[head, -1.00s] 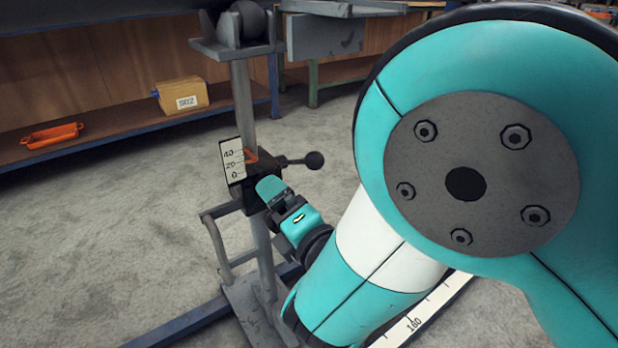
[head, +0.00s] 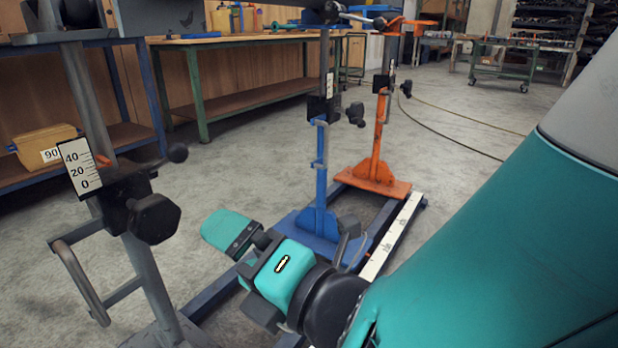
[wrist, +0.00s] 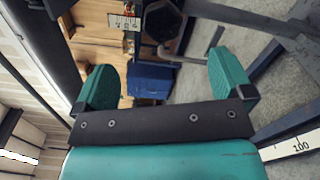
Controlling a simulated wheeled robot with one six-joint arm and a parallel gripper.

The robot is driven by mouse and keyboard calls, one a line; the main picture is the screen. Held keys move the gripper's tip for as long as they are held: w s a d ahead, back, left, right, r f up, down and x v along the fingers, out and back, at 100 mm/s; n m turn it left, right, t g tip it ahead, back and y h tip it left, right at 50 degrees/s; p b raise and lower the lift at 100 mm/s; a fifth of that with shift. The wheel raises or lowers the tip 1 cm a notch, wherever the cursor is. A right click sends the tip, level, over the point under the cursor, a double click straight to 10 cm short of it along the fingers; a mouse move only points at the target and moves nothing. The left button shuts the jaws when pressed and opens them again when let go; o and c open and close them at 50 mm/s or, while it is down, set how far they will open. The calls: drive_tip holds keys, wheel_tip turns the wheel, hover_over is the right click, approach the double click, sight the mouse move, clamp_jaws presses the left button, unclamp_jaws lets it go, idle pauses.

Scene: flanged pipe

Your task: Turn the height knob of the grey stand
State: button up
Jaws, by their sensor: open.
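The grey stand (head: 148,275) stands upright at the left of the head view. It carries a white scale plate (head: 80,168) marked 0, 20 and 40, with a small orange pointer beside it. The black faceted height knob (head: 155,218) sticks out from its dark clamp block; it also shows at the top of the wrist view (wrist: 163,20). My gripper (head: 228,245) is right of the knob and apart from it. In the wrist view the two teal fingers (wrist: 163,78) are spread and empty, with the knob in line with the gap, beyond the tips.
A bent grey handle (head: 85,285) is below. A blue stand (head: 322,190) and an orange stand (head: 378,150) stand behind my gripper, along a white scale rail (head: 393,240). Workbenches line the back.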

drive_tip(key=shift+s+a+f+g, duration=0.2)
drive_tip(key=shift+s+f+g, duration=0.15)
drive_tip(key=shift+s, duration=0.3)
